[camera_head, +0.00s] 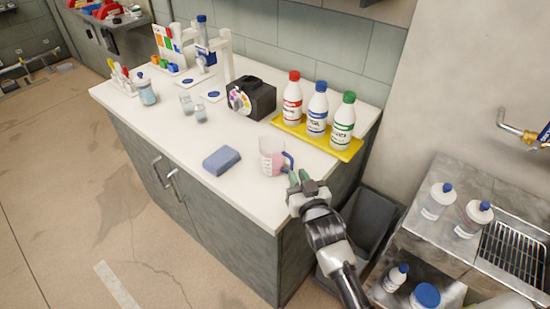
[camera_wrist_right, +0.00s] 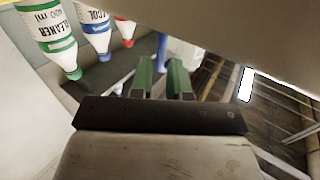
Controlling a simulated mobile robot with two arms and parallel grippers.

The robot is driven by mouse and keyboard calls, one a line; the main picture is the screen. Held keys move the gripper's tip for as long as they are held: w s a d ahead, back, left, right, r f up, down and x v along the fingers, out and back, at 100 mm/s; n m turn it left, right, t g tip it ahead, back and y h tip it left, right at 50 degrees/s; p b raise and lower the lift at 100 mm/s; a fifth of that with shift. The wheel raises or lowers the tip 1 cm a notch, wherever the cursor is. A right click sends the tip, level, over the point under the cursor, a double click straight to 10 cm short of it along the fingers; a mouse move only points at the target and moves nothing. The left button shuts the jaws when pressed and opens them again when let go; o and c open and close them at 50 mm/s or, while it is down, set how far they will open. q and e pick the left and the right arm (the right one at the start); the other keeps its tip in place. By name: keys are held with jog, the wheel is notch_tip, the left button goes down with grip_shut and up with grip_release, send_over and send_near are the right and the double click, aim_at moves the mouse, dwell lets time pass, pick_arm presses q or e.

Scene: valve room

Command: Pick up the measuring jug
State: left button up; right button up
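The measuring jug (camera_head: 268,158) stands upright near the counter's front right part. It is clear with pinkish contents, and its blue handle (camera_head: 288,163) faces my right gripper. My right gripper (camera_head: 299,179) is just beside the handle at the counter's edge. In the right wrist view its green fingers (camera_wrist_right: 161,80) are apart with a gap between them. The blue handle (camera_wrist_right: 162,50) shows in line with that gap, and part of the pale jug (camera_wrist_right: 185,54) shows behind the right finger. I cannot tell whether the fingers touch the handle. My left gripper is not in view.
A blue sponge (camera_head: 221,160) lies left of the jug on the white counter (camera_head: 190,140). Red, blue and green-capped bottles stand on a yellow tray (camera_head: 349,152) behind it. A grey bin (camera_head: 370,222) and metal sink unit (camera_head: 460,175) are at the right.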

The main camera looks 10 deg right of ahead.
aim_at(291, 167)
jog(key=w, duration=0.3)
jog(key=w+p, duration=0.1)
jog(key=w, duration=0.1)
jog(key=shift+a+f, duration=0.25)
jog(key=shift+s, duration=0.1)
jog(key=shift+c, duration=0.3)
grip_shut()
